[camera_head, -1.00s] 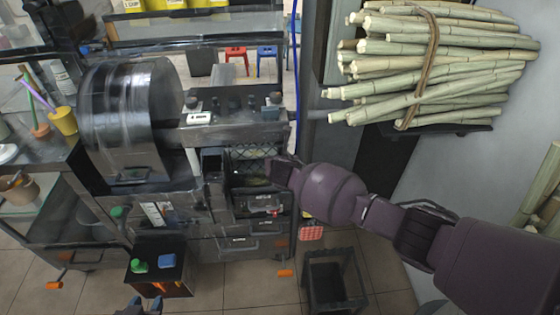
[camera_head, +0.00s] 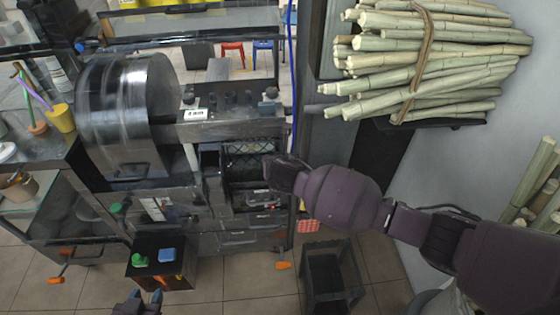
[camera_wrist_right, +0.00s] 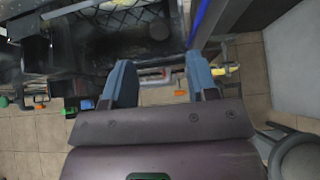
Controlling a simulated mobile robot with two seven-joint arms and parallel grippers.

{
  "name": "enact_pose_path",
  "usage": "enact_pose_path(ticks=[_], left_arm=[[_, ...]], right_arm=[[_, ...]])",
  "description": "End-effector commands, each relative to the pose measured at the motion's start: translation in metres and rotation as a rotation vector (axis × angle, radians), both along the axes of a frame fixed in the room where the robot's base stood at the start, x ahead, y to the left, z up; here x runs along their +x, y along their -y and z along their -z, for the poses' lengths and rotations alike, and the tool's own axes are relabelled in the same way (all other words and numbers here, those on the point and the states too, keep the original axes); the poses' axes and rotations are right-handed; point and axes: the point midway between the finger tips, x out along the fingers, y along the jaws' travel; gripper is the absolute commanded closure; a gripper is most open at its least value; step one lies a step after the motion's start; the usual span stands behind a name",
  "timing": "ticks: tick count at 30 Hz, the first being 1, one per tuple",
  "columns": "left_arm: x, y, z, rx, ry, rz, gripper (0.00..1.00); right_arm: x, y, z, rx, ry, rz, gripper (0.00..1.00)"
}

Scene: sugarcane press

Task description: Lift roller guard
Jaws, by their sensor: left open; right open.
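The dark press has a black mesh panel (camera_head: 250,152), which looks like the roller guard, low on its front right below the ledge. The mesh also shows at the top of the right wrist view (camera_wrist_right: 125,18). My right gripper's blue fingers (camera_wrist_right: 162,82) are spread wide with nothing between them, in front of and below the mesh. In the head view my right wrist hides the mesh's right end and the fingertips. Contact with the guard does not show. My left gripper (camera_head: 144,297) is open and empty at the bottom edge of the head view, below the small black box.
A shiny metal drum (camera_head: 122,100) stands left of the mesh. A black box (camera_head: 160,270) with green and blue buttons is below. Bundled cane (camera_head: 425,65) rests on the upper right shelf.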

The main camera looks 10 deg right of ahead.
Motion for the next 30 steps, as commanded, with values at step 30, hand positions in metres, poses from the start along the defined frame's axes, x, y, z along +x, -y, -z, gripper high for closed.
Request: enact_pose_path(ticks=[30], left_arm=[[-0.003, 0.001, 0.046, -0.002, -0.009, -0.002, 0.57]], right_arm=[[-0.068, 0.002, 0.084, 0.066, -0.119, 0.049, 0.47]])
